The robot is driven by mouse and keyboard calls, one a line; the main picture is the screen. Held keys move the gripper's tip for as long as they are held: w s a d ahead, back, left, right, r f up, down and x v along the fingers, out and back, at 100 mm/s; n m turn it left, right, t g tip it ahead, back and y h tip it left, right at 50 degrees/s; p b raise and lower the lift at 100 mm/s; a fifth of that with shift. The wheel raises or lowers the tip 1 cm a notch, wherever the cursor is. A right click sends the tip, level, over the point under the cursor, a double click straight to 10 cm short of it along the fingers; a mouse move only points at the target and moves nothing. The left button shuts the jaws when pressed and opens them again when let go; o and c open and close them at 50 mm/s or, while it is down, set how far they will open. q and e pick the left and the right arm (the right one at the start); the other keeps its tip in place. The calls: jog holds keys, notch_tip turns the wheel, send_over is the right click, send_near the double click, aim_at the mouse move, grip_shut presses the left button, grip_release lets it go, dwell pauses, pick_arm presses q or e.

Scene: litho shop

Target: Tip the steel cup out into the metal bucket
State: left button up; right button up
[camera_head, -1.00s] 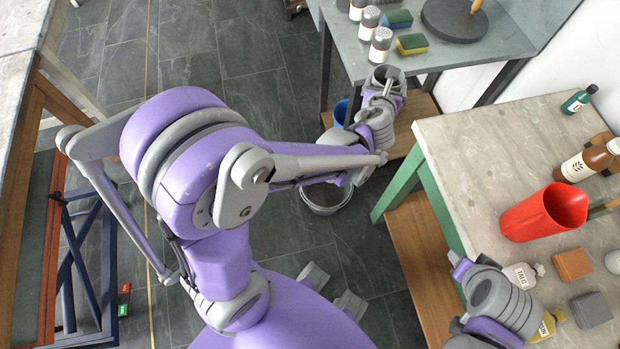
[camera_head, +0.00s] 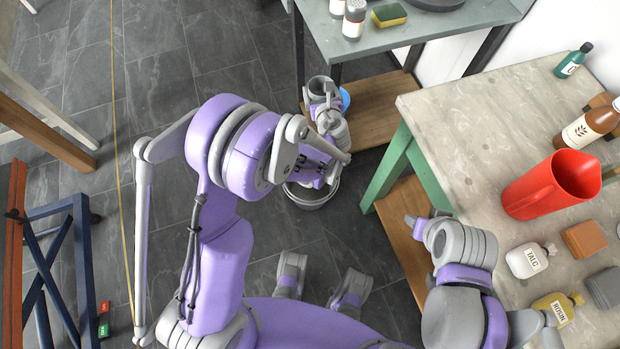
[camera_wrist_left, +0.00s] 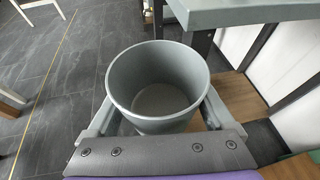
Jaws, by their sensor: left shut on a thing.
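The steel cup (camera_head: 321,86) is a plain grey cup in my left gripper (camera_head: 326,100). In the left wrist view the cup (camera_wrist_left: 158,72) stands between the two fingers of the gripper (camera_wrist_left: 160,118), which are shut on its sides. Its mouth is up and it looks about upright. A paler round patch shows at its bottom; I cannot tell whether that is contents. The metal bucket (camera_head: 313,199) stands on the floor, partly hidden under my left forearm. The cup is beyond the bucket in the head view, not over it.
A marble-topped table (camera_head: 470,130) with green legs stands at right, bearing a red jug (camera_head: 553,186), bottles and blocks. A grey-topped table (camera_head: 420,28) with shakers and a sponge is at the back. A blue object (camera_head: 345,98) is behind the cup. Open floor lies left.

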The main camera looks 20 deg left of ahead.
pick_arm(q)
jog(key=d+f+n+g+y+b, duration=0.1)
jog(key=d+f+b, duration=0.3)
jog(key=f, duration=0.9)
jog(key=d+f+b, duration=0.2)
jog(key=f+b, duration=0.3)
jog(key=f, duration=0.8)
jog(key=n+y+b, duration=0.2)
jog(key=b, duration=0.7)
send_over(336, 183)
jog(key=shift+g, duration=0.4)
notch_tip(336, 183, down, 22)
jog(key=shift+s+r, duration=0.1)
jog(key=shift+s+f, duration=0.2)
jog(key=shift+f, duration=0.15)
pick_arm(e)
notch_tip(336, 183, down, 20)
jog(key=w, duration=0.1)
jog(key=shift+w+f+g, duration=0.15)
jog(key=shift+f+g, duration=0.1)
jog(key=shift+g, duration=0.05)
pick_arm(q)
jog(key=shift+r, duration=0.1)
